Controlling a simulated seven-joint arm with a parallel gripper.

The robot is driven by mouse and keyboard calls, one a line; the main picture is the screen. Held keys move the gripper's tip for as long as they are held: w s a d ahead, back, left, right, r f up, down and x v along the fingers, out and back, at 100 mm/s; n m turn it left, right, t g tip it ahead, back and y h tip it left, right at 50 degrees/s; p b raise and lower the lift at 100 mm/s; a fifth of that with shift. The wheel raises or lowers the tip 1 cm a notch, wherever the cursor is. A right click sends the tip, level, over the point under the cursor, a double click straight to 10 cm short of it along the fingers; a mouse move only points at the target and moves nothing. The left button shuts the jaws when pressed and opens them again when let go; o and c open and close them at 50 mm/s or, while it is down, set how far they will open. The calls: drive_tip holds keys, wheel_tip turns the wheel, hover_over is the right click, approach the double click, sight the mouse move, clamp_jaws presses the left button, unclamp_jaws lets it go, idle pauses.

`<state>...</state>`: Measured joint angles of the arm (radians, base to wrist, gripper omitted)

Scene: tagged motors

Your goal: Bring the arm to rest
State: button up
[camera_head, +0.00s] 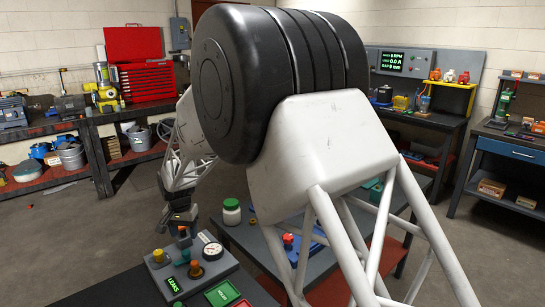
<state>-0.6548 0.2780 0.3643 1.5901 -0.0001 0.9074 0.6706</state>
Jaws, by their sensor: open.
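My arm fills the middle of the head view, with a large black joint and white links in front of the scene. My gripper (181,222) hangs at the end of the arm, left of centre. It points down above a grey panel (190,268) with coloured knobs and a round gauge (212,251). The fingers are small and dark here, and they appear apart with nothing seen between them. I cannot tell how far above the panel they are.
A white jar with a green lid (232,212) stands on the table right of my gripper. A blue part with a red knob (290,241) sits partly behind my arm links. Workbenches (92,150) line the walls. Open floor lies to the left.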

drive_tip(key=s+d+r, duration=0.4)
drive_tip(key=d+r, duration=0.2)
drive_tip(key=d, duration=0.5)
drive_tip(key=s+d+r+t, duration=0.1)
drive_tip(key=s+d+r, duration=0.4)
drive_tip(key=d, duration=0.6)
drive_tip(key=s+d+r, duration=0.3)
drive_tip(key=d+r, duration=0.4)
drive_tip(key=d, duration=0.4)
drive_tip(key=s+d, duration=0.9)
drive_tip(key=s, duration=0.4)
drive_tip(key=s+d+t, duration=0.1)
drive_tip(key=s+d, duration=0.9)
drive_tip(key=s, duration=0.3)
drive_tip(key=shift+s+d+f+t, duration=0.25)
drive_tip(key=shift+d+f+t, duration=0.05)
drive_tip(key=shift+f, duration=0.15)
